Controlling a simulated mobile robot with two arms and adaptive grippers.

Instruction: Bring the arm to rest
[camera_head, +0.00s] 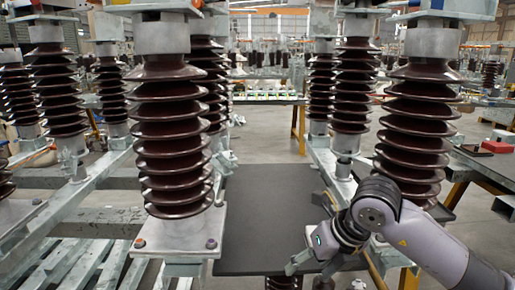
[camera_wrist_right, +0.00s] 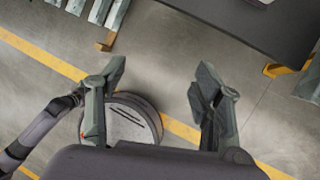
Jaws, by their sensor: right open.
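My right arm (camera_head: 415,235) comes in from the lower right in the head view. It bends at a dark wrist joint, and its gripper (camera_head: 303,262) hangs low at the front edge of the dark tabletop. In the right wrist view the two fingers of the right gripper (camera_wrist_right: 160,75) stand wide apart, with nothing between them. Bare floor shows below the gap. My left gripper is not in view.
A dark tabletop (camera_head: 262,215) lies between steel frames with tall brown ribbed insulators (camera_head: 172,140) (camera_head: 415,130). The right insulator stands close behind my right arm. Yellow floor lines (camera_wrist_right: 40,53) and grey floor show below. A red object (camera_head: 497,147) lies on a table at right.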

